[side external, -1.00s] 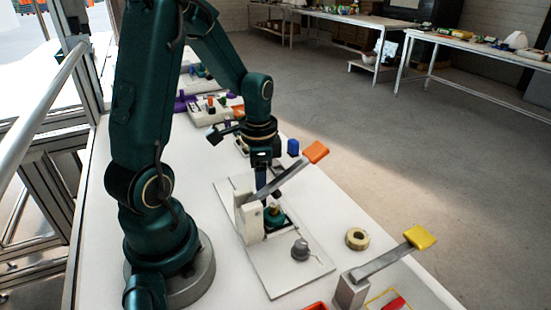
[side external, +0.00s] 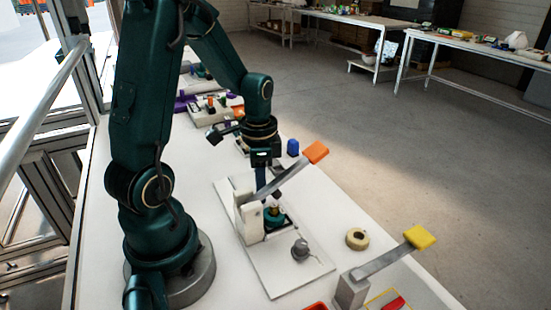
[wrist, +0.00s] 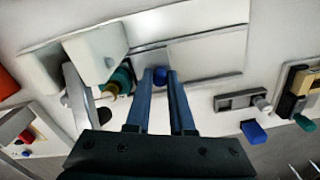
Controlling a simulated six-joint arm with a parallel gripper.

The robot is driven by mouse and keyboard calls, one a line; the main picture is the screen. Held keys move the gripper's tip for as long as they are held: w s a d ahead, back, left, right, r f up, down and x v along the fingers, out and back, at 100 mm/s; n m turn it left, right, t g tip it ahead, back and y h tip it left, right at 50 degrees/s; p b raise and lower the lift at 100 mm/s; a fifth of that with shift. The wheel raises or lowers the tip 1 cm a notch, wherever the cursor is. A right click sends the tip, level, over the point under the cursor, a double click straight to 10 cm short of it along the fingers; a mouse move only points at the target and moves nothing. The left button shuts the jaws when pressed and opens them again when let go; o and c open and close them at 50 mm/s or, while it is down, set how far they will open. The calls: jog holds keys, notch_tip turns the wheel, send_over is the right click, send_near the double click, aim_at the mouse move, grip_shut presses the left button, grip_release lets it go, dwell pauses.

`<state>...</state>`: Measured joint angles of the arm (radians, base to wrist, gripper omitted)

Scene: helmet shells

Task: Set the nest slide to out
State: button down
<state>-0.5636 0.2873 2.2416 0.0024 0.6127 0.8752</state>
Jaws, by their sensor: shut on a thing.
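The press fixture stands on a pale base plate (side external: 285,280), with a white upright block (side external: 250,217) and a grey lever with an orange handle (side external: 316,152). A teal round part with a brass-coloured top (side external: 276,222) sits beside the block; it shows partly hidden in the wrist view (wrist: 122,76). My gripper (side external: 261,190) points down behind the lever. In the wrist view my gripper (wrist: 161,80) has its two blue fingers closed around a small blue knob (wrist: 160,73), which seems to belong to the nest slide. The slide track (wrist: 190,55) is pale; its exact position is unclear.
A grey knob (side external: 300,249) stands at the plate's near end. A tape roll (side external: 357,238) and a second lever with a yellow handle (side external: 420,237) lie to the right. A blue block (side external: 293,147) stands behind the orange handle. Other small fixtures (side external: 215,105) are farther back.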

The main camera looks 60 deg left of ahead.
dwell(0.8)
send_over(247, 181)
jog(key=shift+a, duration=0.1)
dwell(0.4)
jog(key=c, duration=0.8)
grip_release()
jog(key=shift+s, duration=0.1)
jog(key=shift+r, duration=0.15)
jog(key=shift+r, duration=2.45)
